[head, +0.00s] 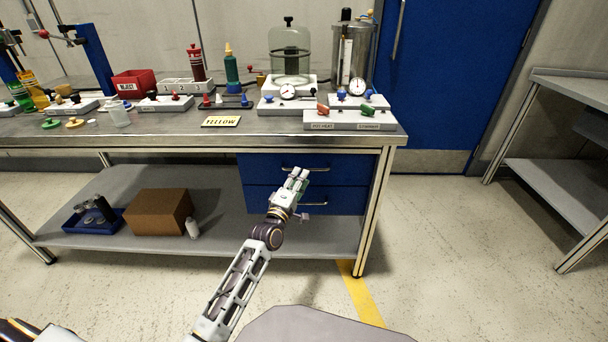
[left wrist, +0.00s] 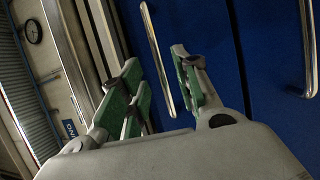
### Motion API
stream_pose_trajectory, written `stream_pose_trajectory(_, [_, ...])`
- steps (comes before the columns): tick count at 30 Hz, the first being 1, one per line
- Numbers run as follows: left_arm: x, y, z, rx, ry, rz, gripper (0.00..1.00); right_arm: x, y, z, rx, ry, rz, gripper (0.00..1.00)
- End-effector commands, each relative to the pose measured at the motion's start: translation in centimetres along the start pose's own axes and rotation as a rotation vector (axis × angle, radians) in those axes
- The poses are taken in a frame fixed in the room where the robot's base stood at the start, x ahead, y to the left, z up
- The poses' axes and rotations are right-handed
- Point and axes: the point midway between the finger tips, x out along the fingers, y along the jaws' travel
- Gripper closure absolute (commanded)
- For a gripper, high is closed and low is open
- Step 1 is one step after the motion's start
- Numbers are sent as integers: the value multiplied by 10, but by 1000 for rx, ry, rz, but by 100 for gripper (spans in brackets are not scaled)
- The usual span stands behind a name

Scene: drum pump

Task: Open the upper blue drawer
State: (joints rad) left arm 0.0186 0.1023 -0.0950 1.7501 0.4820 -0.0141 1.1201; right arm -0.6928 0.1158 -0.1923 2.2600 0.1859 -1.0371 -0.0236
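The upper blue drawer (head: 258,165) sits under the right part of the bench top and looks shut, its front in line with the lower drawer. Its metal bar handle (head: 315,169) is partly behind my left gripper (head: 298,175). In the left wrist view, my left gripper (left wrist: 160,75) is open, with green pads on its fingers. The upper handle (left wrist: 155,45) shows between the fingers, with a gap on both sides; I cannot tell how deep it lies between them. The drawer front (left wrist: 200,25) fills the background there. My right gripper is not in view.
The lower blue drawer (head: 260,199) has its own handle (head: 316,204), also in the left wrist view (left wrist: 308,50). The bench top (head: 270,128) overhangs the drawers. A cardboard box (head: 158,212) and blue tray (head: 82,220) stand on the lower shelf. The floor before the drawers is clear.

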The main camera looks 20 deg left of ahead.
Motion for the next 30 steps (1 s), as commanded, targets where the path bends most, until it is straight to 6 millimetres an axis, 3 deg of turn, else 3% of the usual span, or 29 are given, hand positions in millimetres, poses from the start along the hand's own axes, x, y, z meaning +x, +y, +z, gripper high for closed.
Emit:
stream_pose_trajectory(15, [35,-1,0,-2,0,-1,68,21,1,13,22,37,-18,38])
stream_pose_trajectory(28, [38,0,0,-1,0,-1,68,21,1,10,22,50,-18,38])
stream_pose_trajectory(30, [38,0,0,-1,0,-1,74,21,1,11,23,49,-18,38])
